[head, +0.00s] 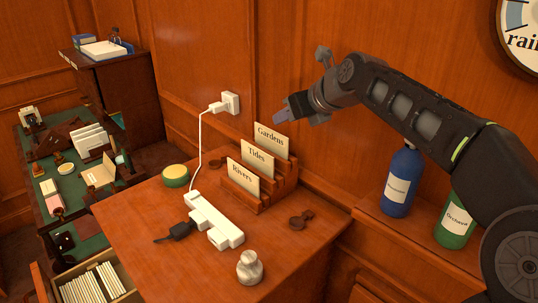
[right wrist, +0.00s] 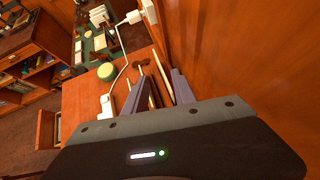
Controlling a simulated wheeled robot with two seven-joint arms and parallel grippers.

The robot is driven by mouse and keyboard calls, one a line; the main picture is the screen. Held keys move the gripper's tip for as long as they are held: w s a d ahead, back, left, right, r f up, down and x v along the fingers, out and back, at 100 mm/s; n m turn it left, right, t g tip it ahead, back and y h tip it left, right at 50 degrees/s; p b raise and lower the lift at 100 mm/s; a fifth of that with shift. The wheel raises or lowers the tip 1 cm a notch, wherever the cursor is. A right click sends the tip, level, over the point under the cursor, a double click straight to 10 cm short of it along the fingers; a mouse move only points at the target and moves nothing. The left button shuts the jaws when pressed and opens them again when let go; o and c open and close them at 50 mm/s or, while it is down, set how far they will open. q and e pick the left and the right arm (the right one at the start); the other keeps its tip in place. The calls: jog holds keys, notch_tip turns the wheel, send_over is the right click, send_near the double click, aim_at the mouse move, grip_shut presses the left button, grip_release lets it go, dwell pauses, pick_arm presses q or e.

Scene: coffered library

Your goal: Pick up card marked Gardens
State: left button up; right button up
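The cream card marked Gardens (head: 270,138) stands upright in the rear slot of a stepped wooden holder (head: 262,204). The card marked Tides (head: 257,159) and the card marked Rivers (head: 243,178) stand in front of it. My right gripper (head: 281,117) is just above and behind the Gardens card's top edge in the head view. In the right wrist view my right gripper (right wrist: 159,76) has its two fingers apart, with thin cream card edges (right wrist: 153,92) seen between them. I cannot tell whether either finger touches a card. My left gripper is not in view.
A white power strip (head: 213,219), a dark key-like object (head: 175,232), a round green-yellow tin (head: 175,176) and a silver weight (head: 249,267) share the wooden top. A blue bottle (head: 399,184) and a green bottle (head: 455,222) stand below my right arm. The panelled wall is close behind.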

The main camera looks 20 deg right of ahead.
aim_at(271, 144)
jog(key=shift+f+b, duration=0.4)
jog(key=shift+f, duration=0.35)
jog(key=shift+x, duration=1.2)
jog(key=p+x, duration=0.1)
jog(key=x, duration=0.4)
jog(key=shift+w+f, duration=0.1)
jog(key=shift+f, duration=0.1)
grip_shut()
